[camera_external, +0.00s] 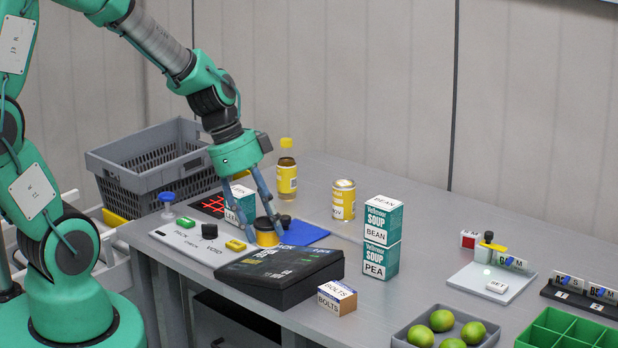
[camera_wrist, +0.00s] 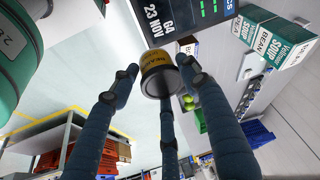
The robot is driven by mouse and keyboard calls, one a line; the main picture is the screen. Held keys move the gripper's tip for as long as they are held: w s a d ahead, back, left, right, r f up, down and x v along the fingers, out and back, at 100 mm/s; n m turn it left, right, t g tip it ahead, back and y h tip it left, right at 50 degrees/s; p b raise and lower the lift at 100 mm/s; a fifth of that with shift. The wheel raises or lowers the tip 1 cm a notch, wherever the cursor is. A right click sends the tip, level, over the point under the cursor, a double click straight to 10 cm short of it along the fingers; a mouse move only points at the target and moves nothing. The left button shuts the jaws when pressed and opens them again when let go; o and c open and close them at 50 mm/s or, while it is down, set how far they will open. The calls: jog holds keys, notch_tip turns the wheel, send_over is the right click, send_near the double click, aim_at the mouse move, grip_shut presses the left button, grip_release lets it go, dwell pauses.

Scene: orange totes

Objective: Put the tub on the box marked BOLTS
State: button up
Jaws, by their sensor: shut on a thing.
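The tub (camera_external: 267,238), yellow with a dark top, is between the fingers of my gripper (camera_external: 262,222) in the external view. In the wrist view the tub (camera_wrist: 160,66) also sits among the blue-grey fingers of my gripper (camera_wrist: 161,88), which is shut on it. I cannot tell if its base is clear of the surface. The small cardboard box marked BOLTS (camera_external: 337,299) stands near the table's front edge, to the right and nearer the camera. Its top is bare.
A black display unit (camera_external: 285,276) stands between the tub and the BOLTS box. Stacked SOUP boxes, BEAN (camera_external: 383,220) above PEA (camera_external: 380,261), stand behind the BOLTS box.

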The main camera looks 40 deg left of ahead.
aim_at(344, 291)
jog(key=s+d+m, duration=0.1)
jog(key=s+d, duration=0.1)
jog(key=s+d+m+g, duration=0.1)
jog(key=s+d, duration=0.2)
jog(key=shift+s+m, duration=0.25)
jog(key=shift+m, duration=0.15)
notch_tip(344, 291, down, 5)
jog(key=shift+f, duration=0.1)
jog(key=w+d, duration=0.2)
jog(key=w, duration=0.3)
jog(key=w+d+f, duration=0.1)
jog(key=w+d, duration=0.1)
jog(key=w, duration=0.2)
jog(key=w+d+b, duration=0.1)
jog(key=w+d, duration=0.1)
jog(key=w, duration=0.3)
jog(key=shift+w+f, duration=0.2)
jog(key=shift+w, duration=0.15)
jog(key=shift+c, duration=0.2)
jog(key=shift+f+b, duration=0.35)
jog(key=shift+f, duration=1.4)
jog(key=shift+f, duration=0.15)
